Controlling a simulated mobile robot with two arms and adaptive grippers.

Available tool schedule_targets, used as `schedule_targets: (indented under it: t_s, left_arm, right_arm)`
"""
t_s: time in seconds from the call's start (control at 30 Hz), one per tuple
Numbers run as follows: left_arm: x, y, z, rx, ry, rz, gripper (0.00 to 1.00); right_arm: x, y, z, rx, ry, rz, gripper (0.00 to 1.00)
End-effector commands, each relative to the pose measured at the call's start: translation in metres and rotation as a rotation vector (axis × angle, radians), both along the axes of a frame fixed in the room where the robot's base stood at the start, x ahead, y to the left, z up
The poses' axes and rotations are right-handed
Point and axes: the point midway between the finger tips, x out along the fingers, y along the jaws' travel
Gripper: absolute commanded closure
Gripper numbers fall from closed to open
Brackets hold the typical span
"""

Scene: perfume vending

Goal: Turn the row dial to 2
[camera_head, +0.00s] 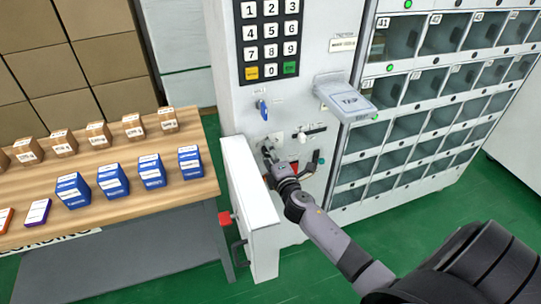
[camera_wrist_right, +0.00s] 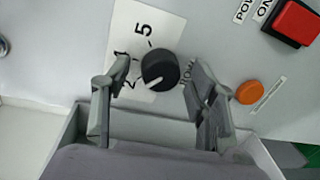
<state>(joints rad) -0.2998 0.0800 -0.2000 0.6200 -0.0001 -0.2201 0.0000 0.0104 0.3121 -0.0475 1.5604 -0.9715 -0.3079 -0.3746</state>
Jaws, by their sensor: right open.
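The row dial (camera_wrist_right: 159,68) is a round black knob on a white label plate, with a white pointer line directed toward the lower left in the right wrist view. Numbers including 5, 1 and 2 are printed around its left side; some print is partly hidden by a finger. My right gripper (camera_wrist_right: 160,75) is open, with one finger on each side of the dial; I cannot tell whether either touches it. In the head view my right gripper (camera_head: 270,158) is at the machine's front panel and hides the dial. My left gripper is not in view.
A red switch (camera_wrist_right: 296,22) and orange button (camera_wrist_right: 249,92) lie right of the dial. The keypad (camera_head: 270,40), blue key (camera_head: 262,108) and tap card tray (camera_head: 345,98) are above. An open white flap (camera_head: 251,210) stands below left, beside the table with boxes (camera_head: 150,217).

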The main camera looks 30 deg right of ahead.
Motion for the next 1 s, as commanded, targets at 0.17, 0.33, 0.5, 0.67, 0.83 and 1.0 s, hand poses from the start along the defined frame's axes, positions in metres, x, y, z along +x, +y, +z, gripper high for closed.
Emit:
schedule_targets:
  t_s: [0.17,0.33,0.5,0.67,0.83,1.0]
  left_arm:
    - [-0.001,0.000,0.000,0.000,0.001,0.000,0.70]
    - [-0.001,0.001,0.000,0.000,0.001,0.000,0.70]
    - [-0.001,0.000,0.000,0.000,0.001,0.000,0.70]
    - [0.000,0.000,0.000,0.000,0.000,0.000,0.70]
    - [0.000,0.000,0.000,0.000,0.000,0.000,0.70]
    - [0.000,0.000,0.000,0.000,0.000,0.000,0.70]
  right_arm:
    - [0.000,0.000,0.000,0.001,0.000,0.000,0.47]
    - [-0.011,0.002,0.000,0.001,0.002,0.000,0.47]
    - [-0.041,0.011,0.002,0.003,0.002,0.000,0.47]
    - [-0.075,0.020,0.006,0.003,0.003,-0.001,0.47]
    - [-0.102,0.027,0.009,0.003,0.002,-0.001,0.47]
    - [-0.114,0.030,0.011,0.001,0.000,0.000,0.47]
